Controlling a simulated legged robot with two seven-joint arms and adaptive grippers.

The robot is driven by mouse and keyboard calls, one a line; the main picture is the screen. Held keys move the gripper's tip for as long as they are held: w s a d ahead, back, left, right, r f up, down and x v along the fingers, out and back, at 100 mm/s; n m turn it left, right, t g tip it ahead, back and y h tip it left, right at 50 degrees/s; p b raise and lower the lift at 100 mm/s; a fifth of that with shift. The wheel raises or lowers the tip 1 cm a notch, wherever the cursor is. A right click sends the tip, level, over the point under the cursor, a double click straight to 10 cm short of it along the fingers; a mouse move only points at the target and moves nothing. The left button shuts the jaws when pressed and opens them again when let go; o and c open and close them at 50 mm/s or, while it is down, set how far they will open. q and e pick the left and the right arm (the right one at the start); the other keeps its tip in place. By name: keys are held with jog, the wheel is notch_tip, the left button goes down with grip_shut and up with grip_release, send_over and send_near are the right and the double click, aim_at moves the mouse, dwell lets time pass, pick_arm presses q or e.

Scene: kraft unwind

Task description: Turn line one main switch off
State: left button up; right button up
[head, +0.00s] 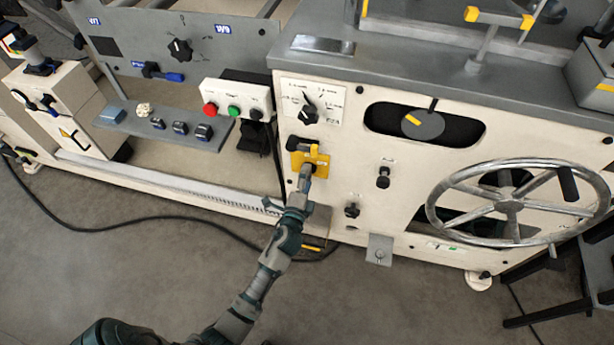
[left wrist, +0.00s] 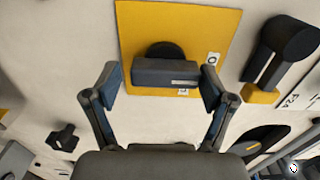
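The main switch is a black handle (left wrist: 165,72) on a yellow plate (left wrist: 200,25), which also shows on the cream machine front in the head view (head: 297,160). In the left wrist view the handle lies crosswise, with a white "O" label on the plate at its right and another small label below it. My left gripper (left wrist: 162,88) is open, one finger on each side of the handle, with gaps visible at both sides. In the head view the left gripper (head: 306,172) is in front of the plate and hides most of the handle. My right gripper is not in view.
A black dial (head: 308,114) sits above the plate, and a button box (head: 236,108) is at its left. Black knobs (head: 383,178) and a large handwheel (head: 509,203) are at the right. A black cable (head: 110,228) lies on the floor.

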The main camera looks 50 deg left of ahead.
pick_arm(q)
jog(key=shift+o, duration=0.3)
jog(key=v, duration=1.2)
jog(key=shift+f, duration=0.25)
